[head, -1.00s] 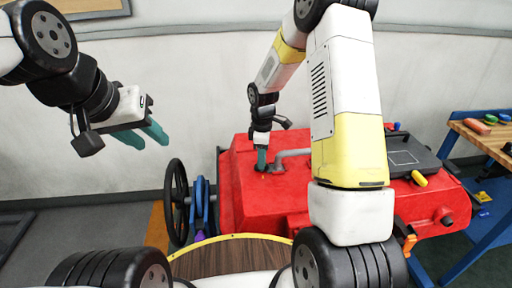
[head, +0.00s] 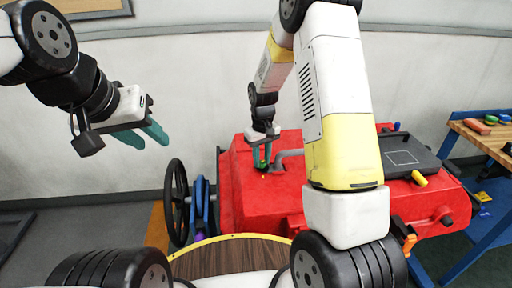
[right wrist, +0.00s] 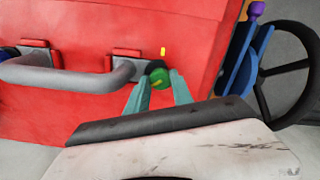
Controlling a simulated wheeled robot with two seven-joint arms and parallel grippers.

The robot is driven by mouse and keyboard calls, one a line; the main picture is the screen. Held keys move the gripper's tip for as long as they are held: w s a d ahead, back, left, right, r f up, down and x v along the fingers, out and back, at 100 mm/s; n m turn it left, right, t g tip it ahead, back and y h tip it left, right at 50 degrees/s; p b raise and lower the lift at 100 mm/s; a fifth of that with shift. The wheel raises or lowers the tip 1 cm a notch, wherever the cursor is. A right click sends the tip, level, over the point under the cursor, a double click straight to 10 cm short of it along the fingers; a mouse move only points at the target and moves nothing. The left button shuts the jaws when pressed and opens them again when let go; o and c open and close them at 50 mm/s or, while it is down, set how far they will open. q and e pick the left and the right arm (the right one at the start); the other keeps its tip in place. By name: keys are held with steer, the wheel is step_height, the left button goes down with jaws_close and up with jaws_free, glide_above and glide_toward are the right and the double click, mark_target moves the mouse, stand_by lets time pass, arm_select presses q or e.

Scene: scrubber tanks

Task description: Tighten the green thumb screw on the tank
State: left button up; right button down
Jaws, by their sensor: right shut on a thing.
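The green thumb screw (right wrist: 160,78) sits on the top of the red tank (right wrist: 190,25), beside one end of a grey handle. My right gripper (right wrist: 158,92) has its two teal fingers on either side of the screw and is shut on it in the right wrist view. In the head view the right gripper (head: 262,160) points down at the tank's top, and the screw (head: 263,166) shows only in part between the fingers. My left gripper (head: 148,136) is open, empty and raised at the left, away from the tank.
A grey bent handle (right wrist: 95,72) stands right by the screw. A yellow mark (right wrist: 163,51) lies close to it. A black handwheel (head: 175,200) and blue parts (head: 201,208) flank the tank's left. A blue workbench (head: 468,150) stands at the right.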

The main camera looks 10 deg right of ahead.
steer(key=m, duration=0.6)
steer(key=shift+w+a+r+m, duration=0.1)
steer(key=shift+w+r+m, duration=0.05)
steer(key=shift+m, duration=0.15)
steer(key=m, duration=1.2)
steer(key=shift+m, duration=0.4)
steer(key=m, duration=0.5)
steer(key=shift+m, duration=0.3)
steer(key=c, duration=1.3)
jaws_free()
steer(key=shift+c, duration=0.2)
steer(key=shift+o, duration=1.2)
